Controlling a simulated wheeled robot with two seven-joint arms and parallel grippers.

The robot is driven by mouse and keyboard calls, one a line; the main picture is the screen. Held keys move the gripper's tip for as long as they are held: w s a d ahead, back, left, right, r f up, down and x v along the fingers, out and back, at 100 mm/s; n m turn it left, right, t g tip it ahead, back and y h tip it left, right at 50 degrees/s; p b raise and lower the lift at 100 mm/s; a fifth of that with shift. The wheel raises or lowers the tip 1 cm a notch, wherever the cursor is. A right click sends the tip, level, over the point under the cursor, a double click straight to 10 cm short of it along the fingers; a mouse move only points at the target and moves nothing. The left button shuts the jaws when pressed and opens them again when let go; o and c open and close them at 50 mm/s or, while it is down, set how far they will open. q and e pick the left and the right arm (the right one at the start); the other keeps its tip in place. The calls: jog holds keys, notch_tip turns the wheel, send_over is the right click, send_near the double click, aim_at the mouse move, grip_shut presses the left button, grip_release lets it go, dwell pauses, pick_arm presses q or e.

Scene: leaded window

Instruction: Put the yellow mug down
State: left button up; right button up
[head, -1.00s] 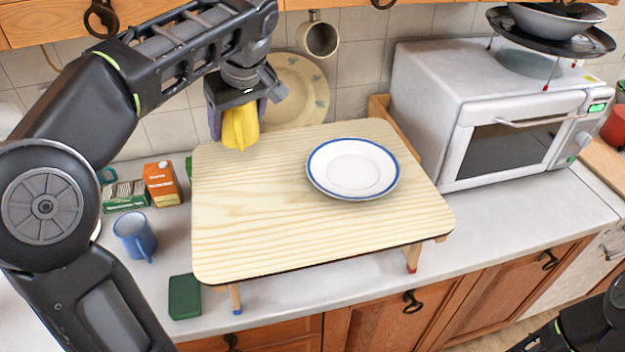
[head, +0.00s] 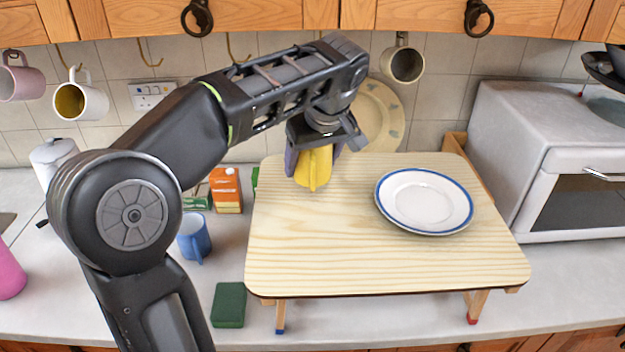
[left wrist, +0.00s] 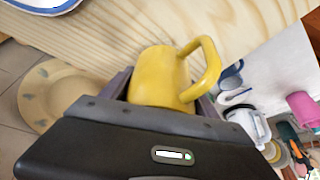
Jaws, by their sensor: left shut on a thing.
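The yellow mug (head: 314,169) is between the fingers of my left gripper (head: 313,172), over the back left part of the small wooden table (head: 320,245). In the left wrist view the mug (left wrist: 158,78) shows its side and its handle, with the gripper's fingers (left wrist: 160,90) on both sides of it. My left gripper is shut on the mug. I cannot tell whether the mug's base touches the tabletop. My right gripper is not in view.
A white plate with a blue rim (head: 424,201) lies on the table's right half. A blue mug (head: 194,237), an orange carton (head: 227,190) and a green block (head: 229,305) stand left of the table. The microwave (head: 560,165) is at the right. The tabletop's front left is clear.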

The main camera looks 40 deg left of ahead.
pick_arm(q)
notch_tip(320, 180, down, 4)
jog(key=shift+r, duration=0.1)
dwell(0.4)
jog(key=shift+f, duration=0.25)
jog(key=o, duration=1.3)
jog(key=shift+f, duration=0.15)
jog(key=shift+c, duration=0.2)
jog(key=o, duration=0.5)
jog(key=shift+c, duration=0.2)
jog(key=shift+r, duration=0.25)
